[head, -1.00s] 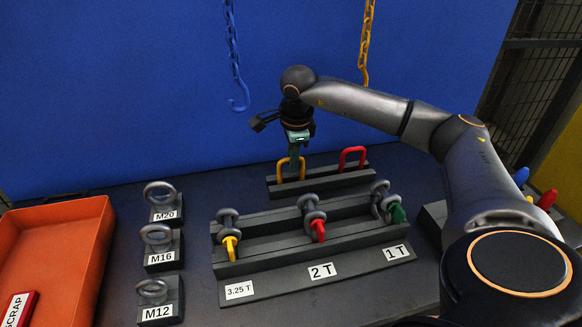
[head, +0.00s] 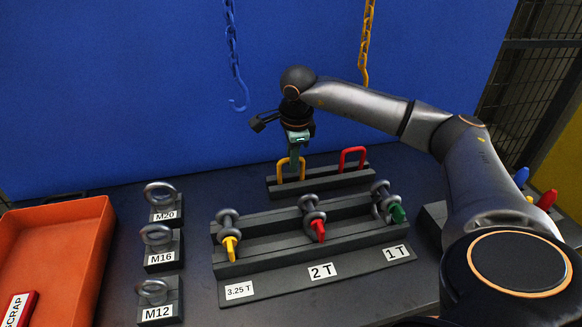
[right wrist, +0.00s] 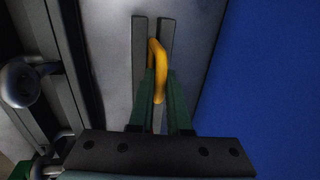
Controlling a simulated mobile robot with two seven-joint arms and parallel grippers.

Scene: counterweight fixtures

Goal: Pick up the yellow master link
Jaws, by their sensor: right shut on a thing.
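The yellow master link (head: 281,171) stands upright in the dark slotted rack (head: 325,183) at the back of the table. My right gripper (head: 294,165) points down over it and is shut on it. In the right wrist view, the yellow master link (right wrist: 158,75) shows between the green fingers of my right gripper (right wrist: 159,90). Its lower end is still between the rack's rails (right wrist: 139,60). The left gripper is in neither view.
A red link (head: 352,152) stands in the same rack, to the right. A shackle stand (head: 262,287) lies in front. Eye bolts on blocks and an orange bin (head: 85,225) are at left. A blue hook (head: 238,103) and yellow chain (head: 367,40) hang behind.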

